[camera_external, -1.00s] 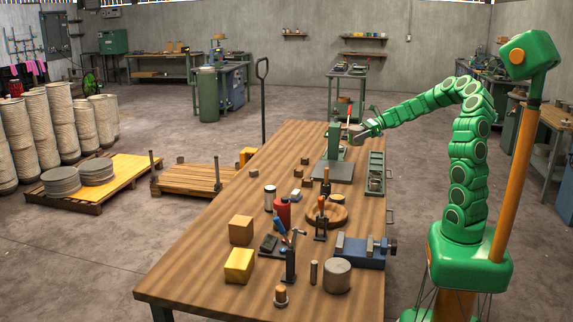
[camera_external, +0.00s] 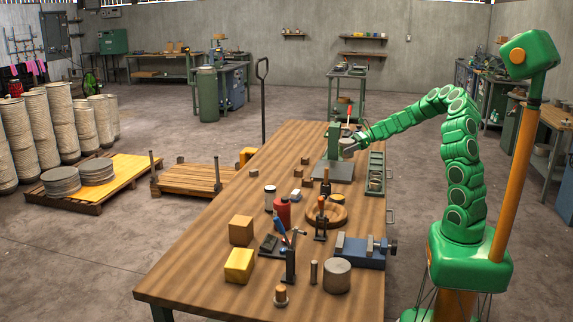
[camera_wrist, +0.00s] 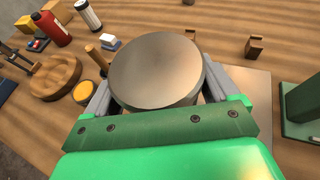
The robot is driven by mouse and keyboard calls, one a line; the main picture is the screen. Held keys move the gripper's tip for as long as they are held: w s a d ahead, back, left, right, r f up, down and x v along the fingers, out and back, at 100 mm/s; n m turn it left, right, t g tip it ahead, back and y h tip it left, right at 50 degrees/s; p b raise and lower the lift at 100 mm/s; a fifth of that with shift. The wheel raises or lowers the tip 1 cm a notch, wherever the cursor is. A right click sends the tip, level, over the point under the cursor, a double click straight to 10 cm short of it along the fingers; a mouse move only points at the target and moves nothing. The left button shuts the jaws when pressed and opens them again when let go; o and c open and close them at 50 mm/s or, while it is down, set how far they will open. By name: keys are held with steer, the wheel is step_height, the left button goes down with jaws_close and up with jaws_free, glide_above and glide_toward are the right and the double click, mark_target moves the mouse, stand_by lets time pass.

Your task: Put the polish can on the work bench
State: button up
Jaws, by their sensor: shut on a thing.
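The polish can, seen as a round grey metal tin (camera_wrist: 156,68), is held between the two grey fingers of my gripper (camera_wrist: 158,88) in the wrist view. Its flat lid faces the camera; most of its side is hidden. In the external view my gripper (camera_external: 356,143) is at the far right part of the work bench (camera_external: 200,265), with the can (camera_external: 347,146) at its tip. The can is beside the green press (camera_external: 333,142), over or near its grey base plate (camera_external: 332,172). I cannot tell whether the can touches anything below.
A green tray (camera_external: 375,172) lies along the bench's right edge. A round wooden dish (camera_external: 338,222), a red bottle (camera_external: 282,210), a blue vise (camera_external: 363,252) and small wooden blocks stand nearer. The bench's left side is mostly clear.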

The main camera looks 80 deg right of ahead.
steer(key=w+d+f, duration=0.1)
steer(key=w+f, duration=0.1)
steer(key=w+d+f, duration=0.3)
steer(key=w+f, duration=0.1)
steer(key=shift+d+f, duration=0.15)
steer(key=shift+f, duration=0.25)
steer(key=shift+w+d+f, duration=0.1)
steer(key=shift+w+f, duration=0.1)
steer(key=shift+f, duration=1.45)
steer(key=shift+f, duration=0.1)
steer(key=o, duration=1)
steer(key=shift+o, duration=0.2)
